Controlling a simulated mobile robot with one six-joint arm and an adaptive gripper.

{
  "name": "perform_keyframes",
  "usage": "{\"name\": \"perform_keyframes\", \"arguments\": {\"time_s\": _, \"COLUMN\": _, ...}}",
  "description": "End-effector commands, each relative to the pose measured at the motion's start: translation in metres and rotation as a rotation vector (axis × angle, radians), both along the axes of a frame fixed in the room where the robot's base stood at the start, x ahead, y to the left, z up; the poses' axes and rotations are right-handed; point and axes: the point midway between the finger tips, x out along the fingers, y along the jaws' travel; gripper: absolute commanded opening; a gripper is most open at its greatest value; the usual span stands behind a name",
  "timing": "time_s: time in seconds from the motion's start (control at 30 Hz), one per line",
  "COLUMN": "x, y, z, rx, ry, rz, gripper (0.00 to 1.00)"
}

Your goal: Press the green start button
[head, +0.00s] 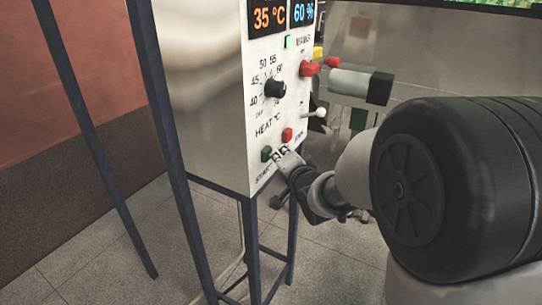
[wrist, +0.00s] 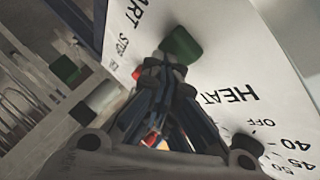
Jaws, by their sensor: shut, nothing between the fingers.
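The green start button (head: 266,153) is at the lower left of the white control panel (head: 282,95), above the START label. It also shows in the wrist view (wrist: 181,44), just beyond the fingertips. My gripper (head: 287,162) is shut and empty, close to the panel at its lower edge, a little right of the green button in the head view. In the wrist view my gripper (wrist: 165,68) points at the panel, with its tips overlapping the button's lower edge in the picture. I cannot tell whether they touch it.
A red button (head: 287,135) sits up and right of the green one. A black heat knob (head: 275,88) and a red knob (head: 309,68) are higher on the panel. Dark frame legs (head: 251,245) stand below.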

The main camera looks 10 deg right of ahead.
Motion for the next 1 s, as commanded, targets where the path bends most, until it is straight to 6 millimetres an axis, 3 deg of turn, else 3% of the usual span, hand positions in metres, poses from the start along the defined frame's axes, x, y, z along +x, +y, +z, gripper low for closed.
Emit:
{"name": "perform_keyframes", "arguments": {"time_s": 0.3, "x": -0.01, "y": -0.013, "z": 0.0, "rx": 0.0, "ry": 0.001, "rz": -0.001, "gripper": 0.0}}
{"name": "perform_keyframes", "arguments": {"time_s": 0.67, "x": -0.011, "y": -0.015, "z": 0.0, "rx": 0.0, "ry": 0.0, "rz": 0.0, "gripper": 0.0}}
{"name": "perform_keyframes", "arguments": {"time_s": 1.0, "x": -0.029, "y": -0.041, "z": 0.001, "rx": 0.0, "ry": 0.0, "rz": -0.004, "gripper": 0.0}}
